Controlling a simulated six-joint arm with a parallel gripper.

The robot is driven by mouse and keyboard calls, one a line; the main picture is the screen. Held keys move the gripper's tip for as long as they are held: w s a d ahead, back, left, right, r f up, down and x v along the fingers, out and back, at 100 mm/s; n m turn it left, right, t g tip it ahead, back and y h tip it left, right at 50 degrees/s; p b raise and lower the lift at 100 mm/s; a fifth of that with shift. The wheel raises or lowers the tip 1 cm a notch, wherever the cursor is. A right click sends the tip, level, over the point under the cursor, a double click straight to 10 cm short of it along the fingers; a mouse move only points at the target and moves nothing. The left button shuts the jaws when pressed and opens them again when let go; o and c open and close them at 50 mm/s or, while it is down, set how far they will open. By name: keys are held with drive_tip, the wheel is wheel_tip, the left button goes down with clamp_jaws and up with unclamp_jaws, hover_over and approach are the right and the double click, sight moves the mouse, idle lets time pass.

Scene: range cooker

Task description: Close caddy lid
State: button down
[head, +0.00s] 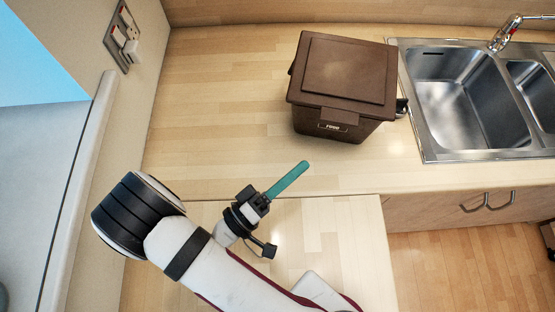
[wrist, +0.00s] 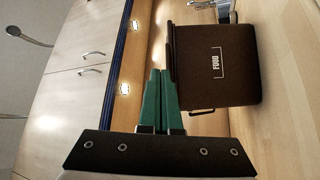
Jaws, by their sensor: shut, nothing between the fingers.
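The brown food caddy (head: 338,122) stands upright on the worktop, left of the sink. Its brown lid (head: 348,68) lies flat over the top and looks down on the rim. In the wrist view the picture is turned sideways, and the caddy (wrist: 218,72) shows its FOOD label, with the lid (wrist: 171,50) as a dark edge on its left side. My gripper (head: 304,165) has green fingers, shut and empty, in front of the caddy and below it in the head picture, apart from it. In the wrist view the shut fingers (wrist: 160,75) point past the lid's edge.
The steel sink (head: 430,140) and its tap (head: 505,32) are right of the caddy. A wall socket (head: 124,36) is at the upper left. The worktop (head: 215,100) left of the caddy is clear. Cupboard doors (wrist: 85,50) show in the wrist view.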

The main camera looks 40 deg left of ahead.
sight(339, 106)
drive_tip(key=c, duration=1.5)
unclamp_jaws()
drive_tip(key=v, duration=0.4)
drive_tip(key=shift+s, duration=0.35)
drive_tip(key=shift+o, duration=1.3)
drive_tip(key=shift+s, duration=0.15)
drive_tip(key=shift+o, duration=1.1)
drive_tip(key=shift+a, duration=0.25)
drive_tip(key=shift+o, duration=0.3)
drive_tip(key=w+a+r+g+h, duration=0.2)
drive_tip(key=a+h, duration=0.2)
drive_tip(key=a, duration=0.1)
drive_tip(key=shift+w+a+r+m+g, duration=0.2)
drive_tip(key=shift+w+r+m+g, duration=0.05)
drive_tip(key=shift+w+m+g, duration=0.15)
drive_tip(key=w+a+r+n+g+h, duration=0.1)
drive_tip(key=w+a+r+g+h, duration=0.1)
drive_tip(key=w+a+r+g, duration=0.25)
drive_tip(key=shift+t, duration=0.65)
drive_tip(key=x, duration=1)
drive_tip(key=r+x, duration=0.1)
drive_tip(key=x, duration=0.5)
drive_tip(key=shift+d, duration=0.1)
clamp_jaws()
